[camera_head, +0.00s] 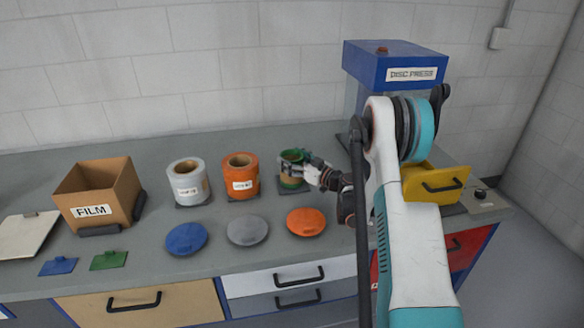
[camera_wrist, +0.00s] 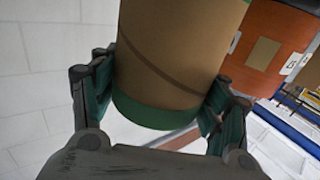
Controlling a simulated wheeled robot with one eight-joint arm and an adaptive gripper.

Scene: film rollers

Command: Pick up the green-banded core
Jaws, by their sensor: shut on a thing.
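The green-banded core (camera_head: 291,178) is a brown cardboard cylinder with green at its top and bottom, at the right end of the row of rollers. My gripper (camera_head: 303,172) reaches it from the right in the head view. In the wrist view, the core (camera_wrist: 180,50) fills the space between my fingers (camera_wrist: 158,105), with its green band (camera_wrist: 155,112) low between them. The fingers are shut on its sides. I cannot tell whether the core is clear of its dark pad.
An orange roller (camera_head: 240,180) stands just left of the core, with a white roller (camera_head: 187,184) farther left. Orange (camera_head: 306,222), grey (camera_head: 247,230) and blue (camera_head: 186,239) discs lie in front. A FILM box (camera_head: 95,190) stands left; a blue disc press (camera_head: 395,62) stands back right.

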